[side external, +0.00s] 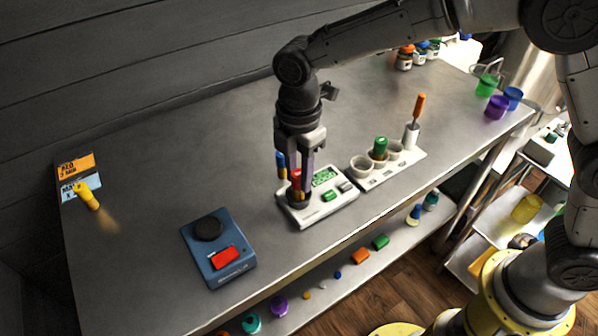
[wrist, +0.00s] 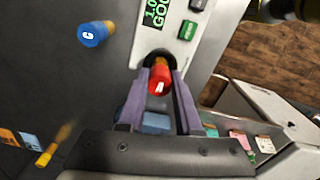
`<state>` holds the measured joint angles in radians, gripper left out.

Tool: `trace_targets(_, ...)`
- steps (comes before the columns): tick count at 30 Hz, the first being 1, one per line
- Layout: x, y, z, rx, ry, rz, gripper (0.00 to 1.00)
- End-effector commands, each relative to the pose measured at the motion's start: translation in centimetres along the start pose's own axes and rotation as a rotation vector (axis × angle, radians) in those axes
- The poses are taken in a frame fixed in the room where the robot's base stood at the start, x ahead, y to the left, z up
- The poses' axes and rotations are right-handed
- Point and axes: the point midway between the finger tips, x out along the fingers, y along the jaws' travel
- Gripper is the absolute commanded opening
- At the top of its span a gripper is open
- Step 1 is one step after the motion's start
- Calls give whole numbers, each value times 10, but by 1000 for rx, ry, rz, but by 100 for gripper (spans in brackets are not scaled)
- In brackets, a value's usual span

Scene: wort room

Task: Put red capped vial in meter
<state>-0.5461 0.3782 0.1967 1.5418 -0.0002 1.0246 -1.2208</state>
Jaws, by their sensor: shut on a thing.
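The red capped vial (wrist: 159,82) is between the fingers of my gripper (wrist: 160,76), which is shut on it; its red cap also shows in the side external view (side external: 296,174). The white meter (side external: 329,206) lies on the bench below my gripper (side external: 298,188). In the wrist view the vial is over the round dark well (wrist: 154,56) of the meter, its lower end at or in the opening; how deep it sits is hidden. The meter's green display (wrist: 157,13) shows partly cut-off text, "1.0" and "GOO". A blue capped vial (wrist: 92,34) stands beside the meter.
A white rack (side external: 392,166) with a green capped vial (side external: 380,146) and an orange-handled tool (side external: 419,108) stands right of the meter. A blue device (side external: 218,250) with a red button is at front left. A yellow flashlight (side external: 87,197) lies far left. Bare bench lies between.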

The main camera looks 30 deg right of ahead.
Motion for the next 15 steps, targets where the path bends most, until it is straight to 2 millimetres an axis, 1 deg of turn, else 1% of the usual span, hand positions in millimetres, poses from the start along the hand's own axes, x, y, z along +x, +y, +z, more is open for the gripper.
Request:
trace_targets(9,7,0,0,0,0,-1,0)
trace_targets(10,7,0,0,0,0,0,37)
trace_targets(14,7,0,0,0,0,0,60)
trace_targets(15,7,0,0,0,0,0,63)
